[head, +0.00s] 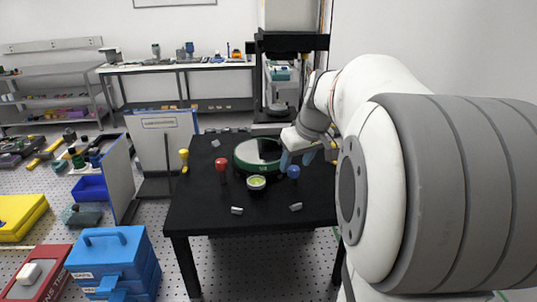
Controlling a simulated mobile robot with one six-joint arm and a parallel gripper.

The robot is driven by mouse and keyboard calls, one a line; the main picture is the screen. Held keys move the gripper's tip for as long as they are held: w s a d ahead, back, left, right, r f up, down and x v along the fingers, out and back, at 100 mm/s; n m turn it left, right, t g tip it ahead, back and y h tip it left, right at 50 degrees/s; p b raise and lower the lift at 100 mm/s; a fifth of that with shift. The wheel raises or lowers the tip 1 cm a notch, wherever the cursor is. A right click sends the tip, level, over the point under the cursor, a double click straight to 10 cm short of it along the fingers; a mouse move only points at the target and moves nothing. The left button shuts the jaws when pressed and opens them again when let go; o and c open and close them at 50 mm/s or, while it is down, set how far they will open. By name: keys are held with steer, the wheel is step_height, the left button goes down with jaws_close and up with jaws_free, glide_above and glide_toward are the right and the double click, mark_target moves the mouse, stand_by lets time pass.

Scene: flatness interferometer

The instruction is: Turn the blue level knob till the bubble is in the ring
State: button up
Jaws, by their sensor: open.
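The blue level knob (293,173) stands at the right of the black table, beside the green-rimmed round plate (243,167). My gripper (297,160) is just above and behind the blue knob in the picture, with its pale blue fingers apart. I cannot tell whether a finger touches the knob. The round bubble level (257,183) sits in front of the plate, with a yellow-green face. Its bubble and ring are too small to make out.
A blue toolbox (120,252) is on the floor at left.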

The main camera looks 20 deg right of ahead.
steer(key=shift+x, duration=0.9)
steer(key=shift+s, duration=0.1)
steer(key=shift+c, duration=0.3)
steer(key=c, duration=0.9)
